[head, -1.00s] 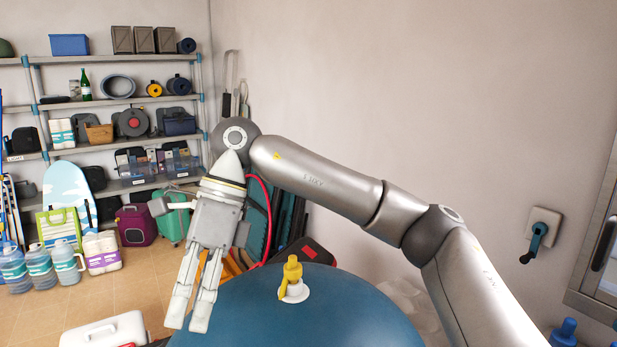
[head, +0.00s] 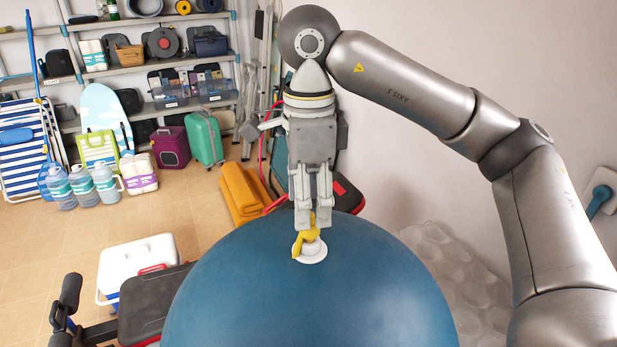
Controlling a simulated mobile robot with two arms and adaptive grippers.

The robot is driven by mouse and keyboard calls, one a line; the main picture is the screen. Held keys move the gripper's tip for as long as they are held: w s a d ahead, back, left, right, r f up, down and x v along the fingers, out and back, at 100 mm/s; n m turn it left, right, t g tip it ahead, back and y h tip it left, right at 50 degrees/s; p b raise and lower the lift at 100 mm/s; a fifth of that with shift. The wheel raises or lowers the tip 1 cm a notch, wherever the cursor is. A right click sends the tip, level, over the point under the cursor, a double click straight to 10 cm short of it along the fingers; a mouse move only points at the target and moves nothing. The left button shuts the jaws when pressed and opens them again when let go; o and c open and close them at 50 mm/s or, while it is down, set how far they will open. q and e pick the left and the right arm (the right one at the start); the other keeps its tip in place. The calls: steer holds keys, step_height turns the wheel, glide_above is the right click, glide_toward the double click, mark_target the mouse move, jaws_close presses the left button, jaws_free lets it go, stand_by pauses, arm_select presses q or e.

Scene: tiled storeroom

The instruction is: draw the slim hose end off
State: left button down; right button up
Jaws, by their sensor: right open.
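The slim hose end appears to be the yellow piece (head: 307,240), standing in a white round valve (head: 313,255) on top of a big blue ball (head: 310,300). My right gripper (head: 313,222) points down over it, jaws open. Its fingertips are at the yellow piece's upper part and hide some of it; I cannot tell whether they touch it. A thin red hose (head: 264,150) shows behind the gripper; its link to the yellow piece is hidden. My left gripper is not in view.
A white cooler (head: 135,262) and a dark case (head: 150,300) are left of the ball. An orange rolled item (head: 243,193) lies behind it. Loaded shelves (head: 150,75) line the back, and a wall is at right. Tiled floor at left is partly clear.

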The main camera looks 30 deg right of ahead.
step_height(320, 180, down, 4)
steer(key=shift+s+a+r+p, duration=0.1)
steer(key=shift+r+p, duration=0.05)
steer(key=shift+p, duration=0.4)
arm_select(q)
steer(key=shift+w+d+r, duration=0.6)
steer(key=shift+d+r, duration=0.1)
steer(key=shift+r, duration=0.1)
arm_select(e)
steer(key=shift+f, duration=0.65)
